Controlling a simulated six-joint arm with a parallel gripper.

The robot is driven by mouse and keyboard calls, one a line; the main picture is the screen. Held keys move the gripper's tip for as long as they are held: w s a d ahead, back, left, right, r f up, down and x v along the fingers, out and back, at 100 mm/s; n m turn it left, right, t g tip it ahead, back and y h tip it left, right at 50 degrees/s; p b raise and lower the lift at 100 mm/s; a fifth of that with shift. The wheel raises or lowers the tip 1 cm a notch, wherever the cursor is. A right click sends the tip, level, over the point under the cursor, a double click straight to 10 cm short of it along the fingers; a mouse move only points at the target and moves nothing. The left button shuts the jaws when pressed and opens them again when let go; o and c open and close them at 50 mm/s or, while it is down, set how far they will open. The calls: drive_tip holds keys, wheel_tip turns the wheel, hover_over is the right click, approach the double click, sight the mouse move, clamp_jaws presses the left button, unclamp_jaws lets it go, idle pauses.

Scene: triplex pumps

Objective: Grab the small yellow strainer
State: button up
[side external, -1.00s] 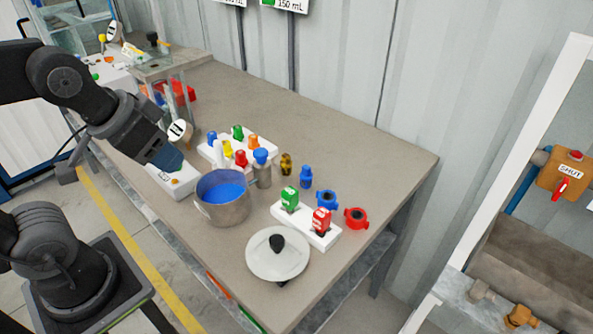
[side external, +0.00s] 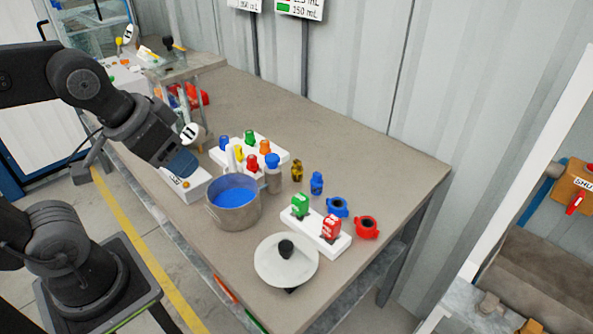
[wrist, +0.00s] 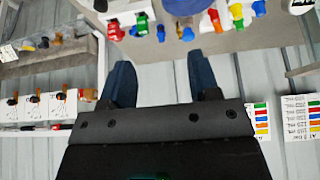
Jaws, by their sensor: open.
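A small dark-yellow, brass-like fitting (side external: 297,171) stands on the bench beside a similar blue fitting (side external: 316,183), right of the white rack. It looks like the small yellow strainer, but its detail is too small to be sure. A brighter yellow piece (side external: 239,154) sits in the rack, partly hidden. My gripper (side external: 182,163) is above the left front of the bench, left of the pot and well apart from both yellow pieces. In the wrist view my gripper (wrist: 161,80) has its two blue fingers spread with nothing between them.
A metal pot (side external: 233,215) with blue contents stands between my gripper and the fittings. The white rack (side external: 283,155) holds several coloured pieces. A white block (side external: 343,243) with green and red valves and a round lid (side external: 287,268) are in front. The bench's back right is clear.

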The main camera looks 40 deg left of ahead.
drive_tip(key=shift+o, duration=0.7)
drive_tip(key=m+g, duration=0.6)
drive_tip(key=m, duration=1.2)
hover_over(297, 160)
wheel_tip(297, 160, down, 10)
drive_tip(key=r, duration=0.1)
drive_tip(key=f, duration=0.9)
drive_tip(key=shift+w+a+f, duration=0.1)
drive_tip(key=shift+a+f, duration=0.05)
drive_tip(key=shift+a, duration=0.1)
drive_tip(key=shift+d+f, duration=0.2)
drive_tip(key=shift+f, duration=1.1)
drive_tip(key=shift+d+f, duration=0.15)
drive_tip(key=shift+f, duration=1.15)
drive_tip(key=shift+c, duration=0.5)
